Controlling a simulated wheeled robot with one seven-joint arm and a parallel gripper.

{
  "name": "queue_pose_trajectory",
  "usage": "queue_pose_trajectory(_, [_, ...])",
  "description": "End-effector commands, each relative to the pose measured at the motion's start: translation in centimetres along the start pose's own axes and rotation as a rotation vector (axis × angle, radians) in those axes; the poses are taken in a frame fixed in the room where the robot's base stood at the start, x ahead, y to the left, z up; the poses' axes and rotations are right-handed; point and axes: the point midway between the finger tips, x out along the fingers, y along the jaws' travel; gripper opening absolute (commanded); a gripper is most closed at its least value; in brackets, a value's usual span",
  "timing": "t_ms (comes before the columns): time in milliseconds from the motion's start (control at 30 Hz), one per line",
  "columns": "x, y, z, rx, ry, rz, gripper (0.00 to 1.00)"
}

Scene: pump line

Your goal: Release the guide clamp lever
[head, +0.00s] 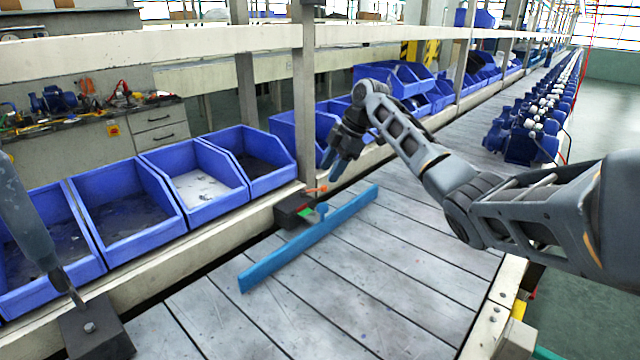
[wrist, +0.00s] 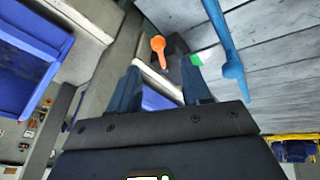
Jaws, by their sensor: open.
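The guide clamp lever is an orange handle (head: 316,189) on top of a dark clamp block (head: 292,211) at the conveyor's left edge. The lever also shows in the wrist view (wrist: 158,48), just beyond my fingertips. A green patch (head: 306,211) is on the block. A blue guide rail (head: 310,240) lies diagonally across the slats beside the block, with a blue knob (head: 322,208) by it. My gripper (head: 335,162) is open and empty, above and slightly beyond the lever in the head view, apart from it. In the wrist view its two fingers (wrist: 160,85) stand apart with the lever between their directions.
Blue bins (head: 195,180) line the conveyor's left side, and an upright post (head: 303,100) stands close behind the clamp. Several blue pumps (head: 525,130) sit farther along the line. The near slats (head: 370,290) are clear. A dark block with a rod (head: 90,330) is at lower left.

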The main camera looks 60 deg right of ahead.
Motion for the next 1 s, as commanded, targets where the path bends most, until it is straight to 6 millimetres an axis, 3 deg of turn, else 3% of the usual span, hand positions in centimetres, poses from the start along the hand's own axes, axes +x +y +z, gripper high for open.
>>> queue_pose_trajectory(300, [4.5,0.0,0.0,0.0,0.0,-0.002,0.48])
queue_pose_trajectory(700, [5.6,0.0,0.0,0.0,0.0,0.001,0.48])
queue_pose_trajectory(1000, [5.5,0.0,0.0,0.0,0.0,0.001,0.21])
